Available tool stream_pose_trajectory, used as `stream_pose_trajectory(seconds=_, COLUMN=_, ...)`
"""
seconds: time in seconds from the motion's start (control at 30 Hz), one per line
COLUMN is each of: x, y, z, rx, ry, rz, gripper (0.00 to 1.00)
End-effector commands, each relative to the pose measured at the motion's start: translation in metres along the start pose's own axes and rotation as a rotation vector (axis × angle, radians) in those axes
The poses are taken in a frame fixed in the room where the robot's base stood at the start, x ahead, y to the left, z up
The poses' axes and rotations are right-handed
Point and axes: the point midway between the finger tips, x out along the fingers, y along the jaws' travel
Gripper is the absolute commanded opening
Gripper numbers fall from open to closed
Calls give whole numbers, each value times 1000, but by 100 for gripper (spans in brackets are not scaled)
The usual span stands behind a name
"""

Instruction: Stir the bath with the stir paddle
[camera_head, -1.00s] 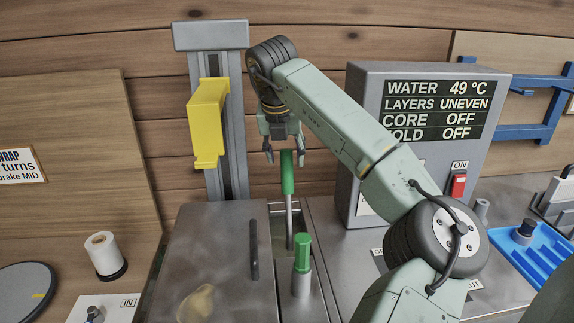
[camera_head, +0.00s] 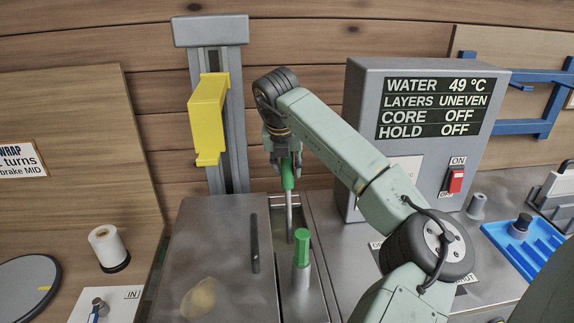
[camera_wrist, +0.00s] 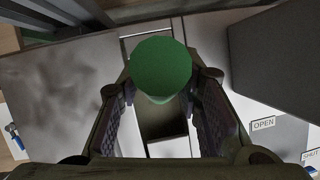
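The stir paddle has a green handle (camera_head: 288,176) on a thin metal shaft. It stands upright in the narrow opening of the bath (camera_head: 262,203), beside the grey lid. My gripper (camera_head: 285,165) points down over the handle, with its fingers on either side of the handle's top. In the wrist view the round green handle end (camera_wrist: 161,66) lies between the two spread finger pads of my gripper (camera_wrist: 162,118), with gaps visible beside it. The paddle's lower end is hidden in the opening.
A green-topped metal piece (camera_head: 302,262) stands just in front of the paddle. A grey lid (camera_head: 215,255) with a dark handle covers the left side. The control box (camera_head: 360,110) reads water 49 °C, layers uneven, core and hold off. A yellow bracket (camera_head: 208,115) stands on the column behind.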

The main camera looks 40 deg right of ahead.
Motion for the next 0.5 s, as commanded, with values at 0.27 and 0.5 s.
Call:
stream_pose_trajectory(seconds=0.27, x=0, y=0, z=0, rx=0, ry=0, rz=0, gripper=12)
stream_pose_trajectory(seconds=0.5, x=0, y=0, z=0, rx=0, ry=0, rz=1, gripper=0)
